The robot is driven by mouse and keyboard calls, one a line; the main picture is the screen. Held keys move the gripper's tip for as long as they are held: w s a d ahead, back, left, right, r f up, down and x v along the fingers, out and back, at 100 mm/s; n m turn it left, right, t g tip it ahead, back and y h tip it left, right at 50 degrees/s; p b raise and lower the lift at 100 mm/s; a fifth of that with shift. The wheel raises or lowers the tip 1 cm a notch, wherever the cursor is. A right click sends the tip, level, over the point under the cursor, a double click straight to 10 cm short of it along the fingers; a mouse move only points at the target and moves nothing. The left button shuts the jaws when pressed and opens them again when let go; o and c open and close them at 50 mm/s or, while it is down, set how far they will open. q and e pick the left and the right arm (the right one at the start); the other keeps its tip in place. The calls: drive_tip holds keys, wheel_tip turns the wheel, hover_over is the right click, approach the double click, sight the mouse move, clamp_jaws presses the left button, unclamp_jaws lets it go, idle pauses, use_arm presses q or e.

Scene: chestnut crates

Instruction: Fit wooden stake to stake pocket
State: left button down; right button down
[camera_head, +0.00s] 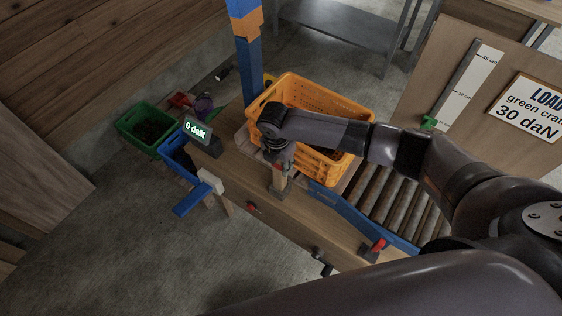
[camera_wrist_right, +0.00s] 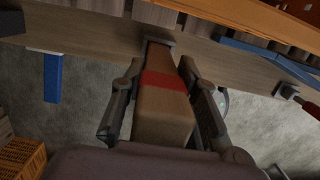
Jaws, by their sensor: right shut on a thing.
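My right gripper (camera_head: 279,163) is shut on the wooden stake (camera_head: 280,180), a square brown post with a red band. In the right wrist view the stake (camera_wrist_right: 165,105) lies between the two dark fingers of my right gripper (camera_wrist_right: 165,100). The stake's far end meets a grey stake pocket (camera_wrist_right: 158,36) on the side of the wooden bench. The pocket (camera_head: 278,193) also shows in the head view just below the stake. Whether the end is inside or only against the pocket is hard to tell. My left gripper is out of view.
An orange crate (camera_head: 337,100) stands on the bench (camera_head: 240,180) behind my right gripper. A display reading 0 daN (camera_head: 196,131) stands to the left. A roller conveyor (camera_head: 400,205) with a blue rail lies to the right. Red-handled fittings line the bench side.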

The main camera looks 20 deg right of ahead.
drive_tip(key=shift+f+b, duration=0.3)
drive_tip(key=shift+f, duration=0.25)
drive_tip(key=c, duration=1.2)
unclamp_jaws()
drive_tip(key=shift+o, duration=0.2)
drive_tip(key=r, duration=0.8)
drive_tip(key=s+a+r, duration=0.1)
drive_tip(key=r, duration=0.2)
drive_tip(key=shift+a+r, duration=0.1)
drive_tip(key=shift+r, duration=0.3)
